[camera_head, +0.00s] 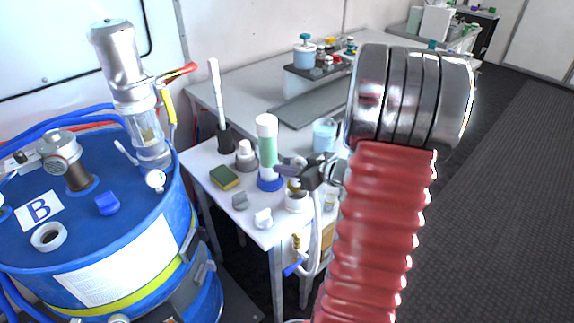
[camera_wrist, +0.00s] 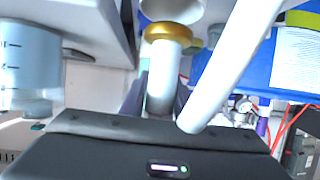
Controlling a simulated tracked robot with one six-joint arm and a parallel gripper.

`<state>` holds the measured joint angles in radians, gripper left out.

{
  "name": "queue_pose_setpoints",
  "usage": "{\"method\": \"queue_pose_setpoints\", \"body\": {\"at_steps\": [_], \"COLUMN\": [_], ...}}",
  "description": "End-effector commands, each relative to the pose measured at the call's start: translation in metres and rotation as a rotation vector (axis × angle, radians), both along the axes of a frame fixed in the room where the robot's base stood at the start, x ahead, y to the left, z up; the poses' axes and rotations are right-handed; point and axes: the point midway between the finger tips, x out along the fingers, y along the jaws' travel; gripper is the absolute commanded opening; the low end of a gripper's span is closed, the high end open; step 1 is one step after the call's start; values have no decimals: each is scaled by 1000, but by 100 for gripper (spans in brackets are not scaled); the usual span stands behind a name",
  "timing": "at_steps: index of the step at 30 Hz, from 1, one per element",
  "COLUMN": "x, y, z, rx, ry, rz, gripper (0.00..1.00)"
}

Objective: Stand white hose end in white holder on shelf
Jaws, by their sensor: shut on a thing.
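The white hose (camera_head: 318,230) hangs down from my gripper (camera_head: 312,175) past the shelf's front edge. It also crosses the wrist view diagonally (camera_wrist: 232,68). My gripper is shut on the hose near its end, above the shelf corner. A white tube with a gold collar (camera_wrist: 171,33) stands out from the jaws; the collar also shows in the head view (camera_head: 294,185). The white holder (camera_head: 297,203) is a round cup directly below it on the shelf. The collar overlaps the holder in view; I cannot tell whether the end sits inside. The fingertips are partly hidden.
The small white shelf (camera_head: 240,208) also holds a green-and-white tube (camera_head: 266,148), a sponge (camera_head: 224,177), a white brush (camera_head: 215,95) and a beaker (camera_head: 325,134). A blue drum (camera_head: 100,235) stands on the left. Open floor (camera_head: 500,200) lies to the right.

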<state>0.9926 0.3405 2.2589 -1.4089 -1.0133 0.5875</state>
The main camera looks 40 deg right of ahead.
Motion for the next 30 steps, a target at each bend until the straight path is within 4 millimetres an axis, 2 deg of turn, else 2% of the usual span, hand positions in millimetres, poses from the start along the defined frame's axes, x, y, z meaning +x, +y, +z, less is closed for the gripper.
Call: {"method": "queue_pose_setpoints", "body": {"at_steps": [8, 21, 30], "x": [0, -1, -1], "y": [-1, -2, -2], "z": [-7, -43, -57], "rx": [2, 3, 0], "ry": [-1, 0, -1], "rz": [-3, -4, -5], "gripper": [0, 0, 0]}}
